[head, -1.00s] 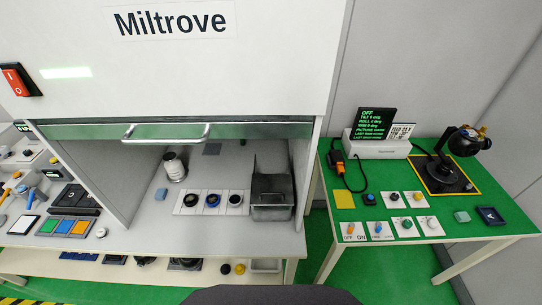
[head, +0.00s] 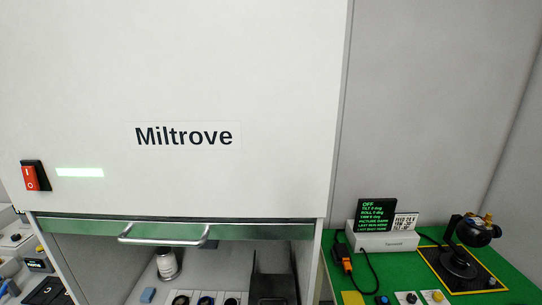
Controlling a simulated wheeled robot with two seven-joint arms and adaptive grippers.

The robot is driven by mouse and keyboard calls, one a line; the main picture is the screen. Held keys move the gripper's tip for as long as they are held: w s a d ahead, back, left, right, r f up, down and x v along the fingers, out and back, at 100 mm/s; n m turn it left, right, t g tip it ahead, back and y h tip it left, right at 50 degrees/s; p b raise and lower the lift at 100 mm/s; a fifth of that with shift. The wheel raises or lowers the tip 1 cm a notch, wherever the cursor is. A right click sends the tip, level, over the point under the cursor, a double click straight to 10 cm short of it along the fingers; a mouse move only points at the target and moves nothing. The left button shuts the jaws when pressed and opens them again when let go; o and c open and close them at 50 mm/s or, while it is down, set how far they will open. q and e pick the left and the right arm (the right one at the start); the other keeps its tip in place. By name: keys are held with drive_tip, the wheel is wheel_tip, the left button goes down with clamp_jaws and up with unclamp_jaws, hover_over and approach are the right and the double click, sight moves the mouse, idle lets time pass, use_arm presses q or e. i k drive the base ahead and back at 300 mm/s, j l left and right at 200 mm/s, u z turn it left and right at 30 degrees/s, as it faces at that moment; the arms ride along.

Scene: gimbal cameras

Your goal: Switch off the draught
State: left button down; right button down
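A red rocker switch (head: 31,176) marked I and O in a black housing is on the front of the white hood (head: 240,60), at the left of the head view. A lit pale green strip (head: 80,173) glows just to the right of the switch. The hood front carries the name Miltrove (head: 184,136). Neither of my grippers is in view.
A sash with a metal handle (head: 163,239) crosses the hood's lower front, its opening below. A green table (head: 405,250) at right holds a display (head: 376,216) reading OFF and a gimbal camera (head: 474,232). Small items lie at lower left.

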sight(29, 173)
drive_tip(key=j+u, duration=0.15)
drive_tip(key=u, duration=1.35)
drive_tip(key=i+l, duration=0.05)
